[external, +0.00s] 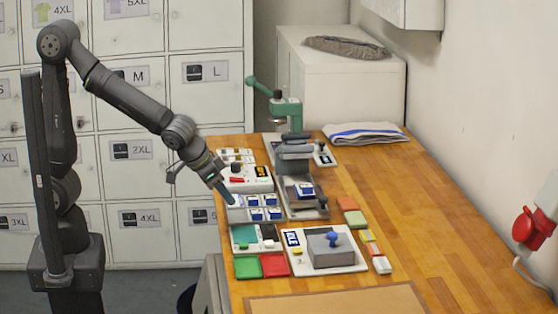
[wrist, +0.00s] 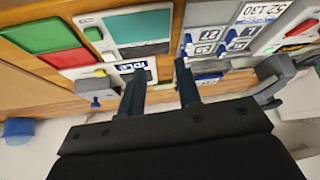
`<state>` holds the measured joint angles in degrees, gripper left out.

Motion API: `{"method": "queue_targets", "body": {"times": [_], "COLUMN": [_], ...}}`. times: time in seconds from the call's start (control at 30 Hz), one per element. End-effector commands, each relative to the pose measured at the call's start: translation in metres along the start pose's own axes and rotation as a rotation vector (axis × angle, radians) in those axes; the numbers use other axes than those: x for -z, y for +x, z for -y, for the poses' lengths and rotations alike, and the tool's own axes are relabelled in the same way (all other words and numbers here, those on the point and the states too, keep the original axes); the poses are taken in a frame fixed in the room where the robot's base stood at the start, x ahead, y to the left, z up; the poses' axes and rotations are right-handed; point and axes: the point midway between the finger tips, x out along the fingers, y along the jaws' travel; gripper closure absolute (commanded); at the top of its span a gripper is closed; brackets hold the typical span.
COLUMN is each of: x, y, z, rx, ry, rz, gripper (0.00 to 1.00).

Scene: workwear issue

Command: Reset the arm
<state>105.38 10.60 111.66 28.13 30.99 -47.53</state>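My arm reaches from its base at the left over the near left edge of the wooden bench. My gripper (external: 227,194) points down and to the right, close to a grey tray with blue and white blocks (external: 254,214). In the wrist view my gripper (wrist: 158,76) shows two dark fingers standing apart with a clear gap and nothing held between them. Whether the fingertips touch the tray cannot be told.
A green-handled press (external: 287,110) stands behind the tray. A grey box with a blue knob (external: 332,248), green and red pads (external: 261,266) and coloured blocks (external: 351,218) lie nearby. A folded cloth (external: 364,134) lies at the back. The bench's right side (external: 445,220) is clear.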

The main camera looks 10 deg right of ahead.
Motion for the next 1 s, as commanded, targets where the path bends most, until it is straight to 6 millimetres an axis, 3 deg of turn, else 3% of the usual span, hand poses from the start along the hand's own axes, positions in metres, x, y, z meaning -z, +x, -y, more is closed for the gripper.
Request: {"method": "queue_targets", "body": {"times": [0.2, 0.53, 0.87, 1.0], "x": [0.003, 0.004, 0.006, 0.034], "y": [0.012, 0.014, 0.014, 0.013], "z": [0.011, 0.012, 0.013, 0.023], "rx": [0.0, -0.001, 0.001, 0.024], "ry": [-0.001, 0.001, 0.0, 0.0], "rz": [0.001, 0.0, 0.001, 0.012], "gripper": [0.69, 0.67, 0.02, 0.0]}}
